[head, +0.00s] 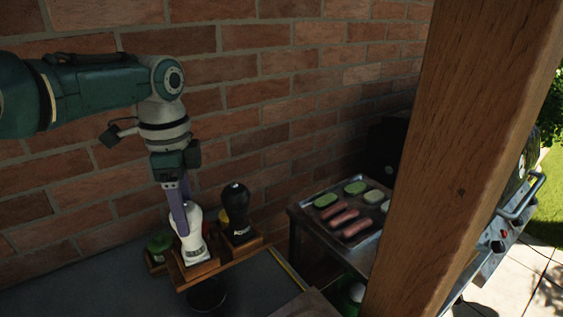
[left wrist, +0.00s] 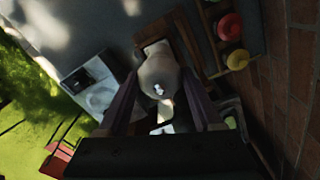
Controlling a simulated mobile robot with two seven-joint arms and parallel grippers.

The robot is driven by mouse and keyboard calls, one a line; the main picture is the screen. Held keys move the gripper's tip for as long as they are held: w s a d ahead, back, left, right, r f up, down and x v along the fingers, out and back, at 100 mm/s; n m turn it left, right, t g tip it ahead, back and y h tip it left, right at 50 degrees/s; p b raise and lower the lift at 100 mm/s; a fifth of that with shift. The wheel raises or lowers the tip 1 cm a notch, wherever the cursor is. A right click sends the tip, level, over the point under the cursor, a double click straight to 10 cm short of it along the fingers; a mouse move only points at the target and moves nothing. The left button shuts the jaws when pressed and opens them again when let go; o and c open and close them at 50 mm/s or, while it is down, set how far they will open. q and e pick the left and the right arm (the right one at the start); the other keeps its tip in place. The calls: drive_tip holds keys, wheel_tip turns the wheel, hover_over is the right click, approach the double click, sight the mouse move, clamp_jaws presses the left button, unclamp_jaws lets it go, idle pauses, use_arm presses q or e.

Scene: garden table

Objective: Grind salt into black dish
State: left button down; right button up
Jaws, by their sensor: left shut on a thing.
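The white grinder (head: 192,240), which looks like the salt one, stands upright in a front compartment of the wooden caddy (head: 198,270). My left gripper (head: 183,220) has come down over its top from above and is shut on it. In the left wrist view the grinder's rounded top (left wrist: 158,72) sits between the two purple fingers (left wrist: 160,100). The black dish (head: 207,293) lies on the dark table just in front of the caddy, dim and partly cut by shadow. My right gripper does not show.
A black grinder (head: 236,208) stands in the caddy to the right of the white one. A green-topped jar (head: 159,243) is on the left. Red (left wrist: 229,27) and yellow (left wrist: 238,60) tops show in the wrist view. A grill tray (head: 330,215) and wooden post (head: 460,150) are right.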

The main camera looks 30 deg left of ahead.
use_arm(q)
drive_tip(key=shift+m, duration=1)
drive_tip(key=shift+d+r+n+p, duration=0.15)
drive_tip(key=shift+n+p, duration=0.25)
drive_tip(key=shift+n, duration=0.7)
drive_tip(key=n, duration=0.3)
drive_tip(key=shift+n+p, duration=0.3)
drive_tip(key=shift+p, duration=0.05)
drive_tip(key=shift+n, duration=0.6)
drive_tip(key=shift+c, duration=1)
unclamp_jaws()
